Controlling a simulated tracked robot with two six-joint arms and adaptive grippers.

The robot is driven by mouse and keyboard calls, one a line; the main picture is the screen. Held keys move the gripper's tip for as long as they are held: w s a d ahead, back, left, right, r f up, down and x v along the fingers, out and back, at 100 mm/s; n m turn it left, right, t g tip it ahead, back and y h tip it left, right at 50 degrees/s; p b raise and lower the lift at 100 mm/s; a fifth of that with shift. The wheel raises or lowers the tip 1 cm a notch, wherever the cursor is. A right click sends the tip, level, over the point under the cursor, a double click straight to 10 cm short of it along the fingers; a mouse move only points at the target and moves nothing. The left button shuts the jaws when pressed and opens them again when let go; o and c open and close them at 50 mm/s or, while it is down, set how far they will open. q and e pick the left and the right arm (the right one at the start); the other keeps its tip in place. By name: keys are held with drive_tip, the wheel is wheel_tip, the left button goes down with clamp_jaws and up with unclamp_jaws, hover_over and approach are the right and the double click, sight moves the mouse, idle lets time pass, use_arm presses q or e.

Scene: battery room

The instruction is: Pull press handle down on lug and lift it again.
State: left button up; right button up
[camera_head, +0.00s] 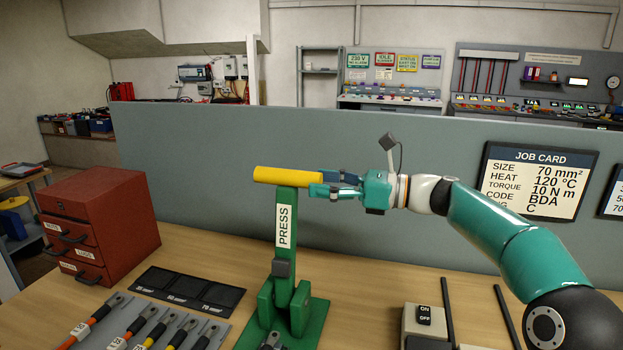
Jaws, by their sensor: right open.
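The green press (285,235) stands on the bench, labelled PRESS on its upright. Its yellow handle (285,176) lies roughly level across the top of the upright. My right gripper (318,184) comes in from the right at handle height, with its fingers at the handle's right end. The gripper is open; I cannot tell whether the fingers touch the handle. A grey lug (270,341) shows at the front of the press base, cut by the lower picture edge. My left gripper is not in view.
A red drawer cabinet (100,225) stands at the left. Several cables with lugs lie on a grey tray (105,335), with a black sectioned mat (188,288) behind. An ON/OFF switch box (424,318) is at front right. A grey panel (200,160) with a job card (537,181) closes the back.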

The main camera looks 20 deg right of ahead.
drive_tip(key=shift+x, duration=1.55)
drive_tip(key=shift+s, duration=0.1)
clamp_jaws()
drive_tip(key=shift+d, duration=0.1)
